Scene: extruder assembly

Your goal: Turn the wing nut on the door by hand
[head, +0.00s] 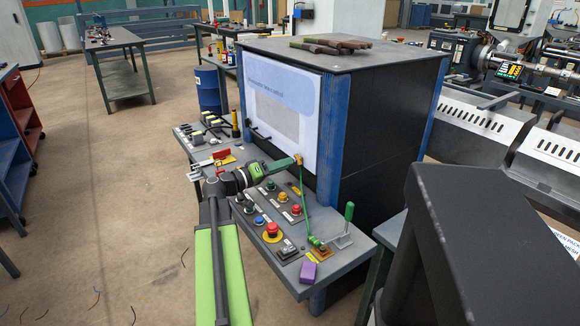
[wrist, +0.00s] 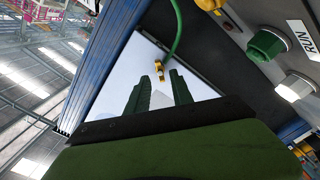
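The door (head: 282,108) is a pale panel with a blue heading on the front of the dark cabinet. My gripper (head: 291,162) reaches its lower right part in the head view. In the wrist view, the two dark green fingers of my gripper (wrist: 161,84) stand apart with pale surface between them. A small yellow fitting (wrist: 158,70) at the end of a green cable (wrist: 176,35) shows just past the fingertips. I cannot tell whether the fitting touches them. No wing nut shape can be made out clearly; the fingers or the fitting may hide it.
A grey control bench (head: 262,232) lies below the arm, with several buttons, a red emergency button (head: 272,229), a green-handled lever (head: 348,213) and a purple block (head: 308,271). A blue post (head: 333,120) edges the door at right. Open floor lies to the left.

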